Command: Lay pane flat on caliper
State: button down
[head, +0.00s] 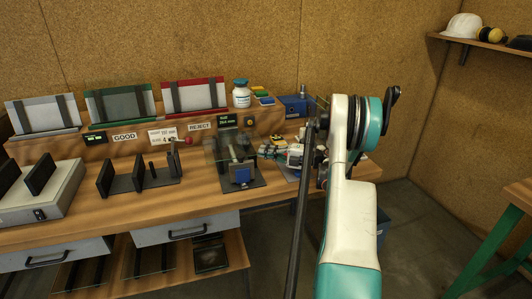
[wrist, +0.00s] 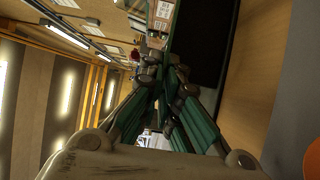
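The caliper (head: 240,175) is a black base with a blue block in the middle of the bench; a green readout (head: 228,120) stands behind it. My gripper (head: 267,151) is just right of the caliper and above bench height, fingers pointing left. A faint see-through pane (head: 210,151) seems to stretch left from the fingertips over the caliper; its outline is hard to make out. In the wrist view my gripper (wrist: 166,77) has its fingertips drawn together at a dark panel (wrist: 203,42) with green edges, apparently the pane. The exact grip is partly hidden by the fingers.
A black slotted stand (head: 140,182) and a grey box with black uprights (head: 45,195) are to the left. GOOD (head: 125,137) and REJECT (head: 199,127) signs sit below the racks behind. A blue box (head: 292,105) stands at back right. Bare bench lies along the front edge.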

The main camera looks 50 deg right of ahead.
jog(key=shift+f, duration=0.15)
dwell(0.3)
jog(key=c, duration=1.7)
grip_release()
jog(key=v, duration=0.7)
jog(key=shift+s+d, duration=0.1)
jog(key=shift+s, duration=0.15)
jog(key=shift+w, duration=0.1)
